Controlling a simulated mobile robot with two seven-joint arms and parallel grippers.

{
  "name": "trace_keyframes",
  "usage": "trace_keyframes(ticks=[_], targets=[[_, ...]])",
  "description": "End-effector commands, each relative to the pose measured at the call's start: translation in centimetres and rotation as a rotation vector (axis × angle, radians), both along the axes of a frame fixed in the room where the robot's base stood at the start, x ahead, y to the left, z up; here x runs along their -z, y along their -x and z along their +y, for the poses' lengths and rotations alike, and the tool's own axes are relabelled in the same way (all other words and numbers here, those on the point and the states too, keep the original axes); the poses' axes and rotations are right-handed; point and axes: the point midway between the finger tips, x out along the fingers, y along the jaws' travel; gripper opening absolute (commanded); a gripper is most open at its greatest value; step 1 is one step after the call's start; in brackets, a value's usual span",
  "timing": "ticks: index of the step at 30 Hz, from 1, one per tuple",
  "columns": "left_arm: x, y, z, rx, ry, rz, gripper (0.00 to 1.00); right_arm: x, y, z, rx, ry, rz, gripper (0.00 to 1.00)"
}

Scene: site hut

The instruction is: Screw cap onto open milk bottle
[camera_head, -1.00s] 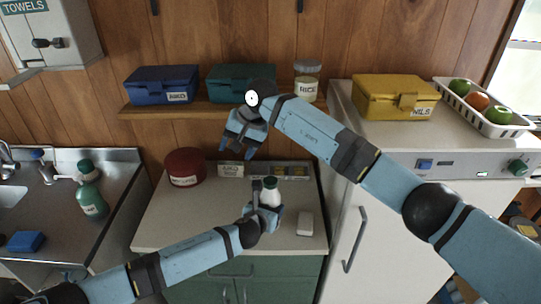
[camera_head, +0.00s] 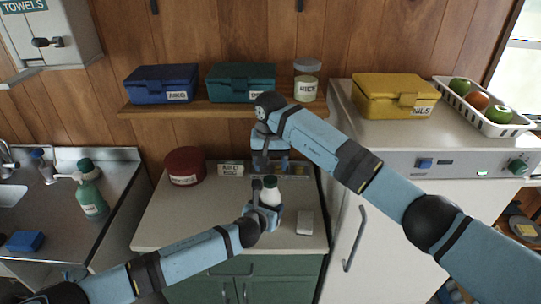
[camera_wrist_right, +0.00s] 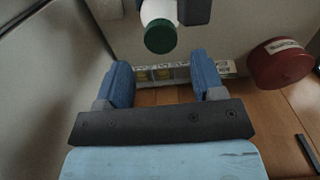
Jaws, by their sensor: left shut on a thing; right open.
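The white milk bottle (camera_head: 269,196) stands upright on the counter in the head view. My left gripper (camera_head: 265,204) is shut on its body. A dark green cap (camera_wrist_right: 160,37) sits on top of the white bottle (camera_wrist_right: 158,11) in the right wrist view; how tightly it is fixed cannot be told. My right gripper (camera_head: 271,165) is open just above and behind the bottle top, its fingers pointing down. In the right wrist view its blue fingers (camera_wrist_right: 164,75) are apart with nothing between them, and the cap lies beyond them.
A red tin (camera_head: 185,167) and a small labelled box (camera_head: 230,169) stand at the counter's back. A white block (camera_head: 305,223) lies right of the bottle. The shelf (camera_head: 222,108) with boxes and a rice jar (camera_head: 306,82) is close above my right arm. The counter's left front is clear.

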Motion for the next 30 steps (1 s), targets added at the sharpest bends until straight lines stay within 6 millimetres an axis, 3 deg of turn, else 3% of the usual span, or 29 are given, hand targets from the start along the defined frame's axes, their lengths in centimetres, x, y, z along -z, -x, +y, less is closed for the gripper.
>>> trace_keyframes(ticks=[9,22,28,30], targets=[[0.1,0.0,0.0,0.000,0.000,0.001,0.00,4.5,0.1,0.1,0.000,-0.004,0.001,0.62],[0.1,0.0,0.0,0.000,0.000,0.001,0.00,5.5,0.0,0.1,-0.001,-0.002,-0.001,0.62],[0.1,0.0,0.0,0.000,0.000,0.001,0.00,5.5,0.0,0.1,-0.001,-0.002,-0.001,0.18],[0.1,0.0,0.0,0.000,0.000,0.001,0.00,5.4,0.0,0.1,-0.001,-0.002,-0.001,0.12]])
